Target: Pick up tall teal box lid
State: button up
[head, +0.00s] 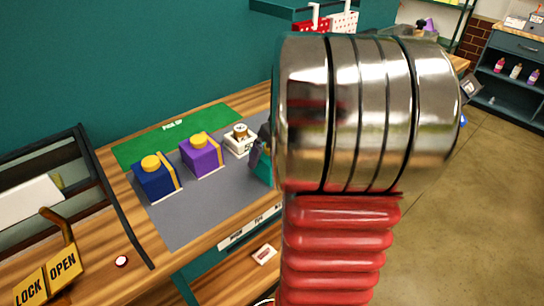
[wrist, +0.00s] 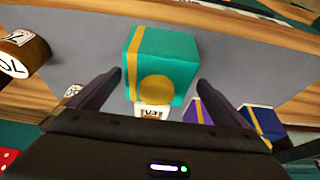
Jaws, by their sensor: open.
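The tall teal box (wrist: 172,48) stands on the grey mat in the wrist view, with a gold stripe down one side. A round gold knob (wrist: 157,89) sits on its lid, facing my camera. Where lid and body meet I cannot tell. My gripper (wrist: 157,79) is open, one finger on each side of the box's knob end, with gaps showing; nothing is held. In the head view only a sliver of the teal box (head: 262,172) shows; my arm hides the rest.
A purple box (head: 203,158), a navy box (head: 157,182) and a small white box (head: 239,140) stand left of the teal box on the grey mat (head: 200,213). A brown labelled cylinder (wrist: 25,52) is at left in the wrist view.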

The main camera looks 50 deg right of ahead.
jog(key=shift+d+x, duration=0.15)
jog(key=shift+x, duration=1.15)
jog(key=shift+d+x, duration=0.1)
jog(key=shift+x, duration=1.2)
jog(key=c, duration=1.1)
jog(key=shift+r, duration=0.1)
notch_tip(320, 180, up, 10)
jog(key=shift+f, duration=0.2)
jog(key=shift+r, duration=0.15)
jog(key=shift+s, duration=0.1)
